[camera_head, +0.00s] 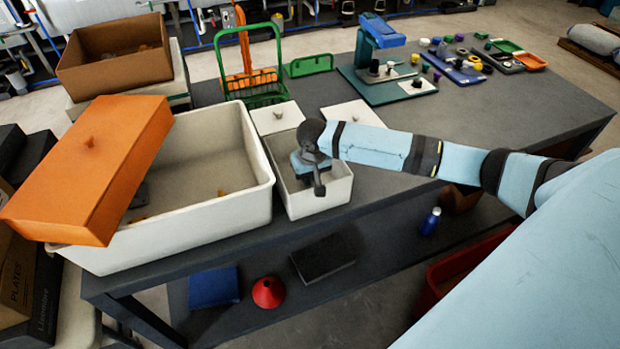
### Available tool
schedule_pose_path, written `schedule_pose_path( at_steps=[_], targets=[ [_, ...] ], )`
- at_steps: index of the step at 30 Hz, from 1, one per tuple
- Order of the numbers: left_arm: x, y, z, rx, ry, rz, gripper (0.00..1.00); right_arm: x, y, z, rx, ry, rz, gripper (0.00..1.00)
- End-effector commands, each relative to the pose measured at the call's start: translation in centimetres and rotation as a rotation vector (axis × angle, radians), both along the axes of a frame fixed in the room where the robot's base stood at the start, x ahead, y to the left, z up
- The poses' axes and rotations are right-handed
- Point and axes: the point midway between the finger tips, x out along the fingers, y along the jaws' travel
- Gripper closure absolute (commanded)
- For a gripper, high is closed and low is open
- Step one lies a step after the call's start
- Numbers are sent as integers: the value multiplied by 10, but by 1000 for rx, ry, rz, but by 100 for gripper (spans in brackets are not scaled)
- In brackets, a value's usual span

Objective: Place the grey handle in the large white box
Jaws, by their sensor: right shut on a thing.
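The large white box (235,208) stands on the left of the table, open across its right part. An orange lid (95,165) lies tilted across its left side. My right gripper (316,172) is over the smaller white box (325,204), right of the large one. It is shut on a small dark grey piece (319,188), which looks like the grey handle; the wrist and fingers hide part of it. I cannot tell whether the piece touches the small box. My left gripper is not in view.
A green wire basket (258,85) stands behind the boxes. White lids (276,117) lie near the small box. A teal device (382,50) and small parts in trays stand at the back. The dark table (470,115) is clear at the right middle.

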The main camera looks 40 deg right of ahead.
Motion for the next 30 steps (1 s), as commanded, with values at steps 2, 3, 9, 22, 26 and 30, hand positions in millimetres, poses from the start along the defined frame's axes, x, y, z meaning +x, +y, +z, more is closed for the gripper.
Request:
schedule_pose_path(
  at_steps=[2, 3, 9, 22, 26, 30],
  targets=[
    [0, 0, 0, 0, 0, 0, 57, 0, 0, -9, 0, 1, 1, 100],
    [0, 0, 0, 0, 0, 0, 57, 0, 0, -11, 0, 0, 1, 100],
    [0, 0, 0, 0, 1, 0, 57, 0, 0, -10, 0, -1, 1, 100],
    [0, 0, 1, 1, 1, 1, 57, 0, 0, -13, -1, -1, 1, 60],
    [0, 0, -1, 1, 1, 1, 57, 0, 0, -12, 0, -1, 1, 60],
    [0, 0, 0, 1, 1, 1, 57, -1, 0, 3, 0, -2, 0, 60]
  ],
)
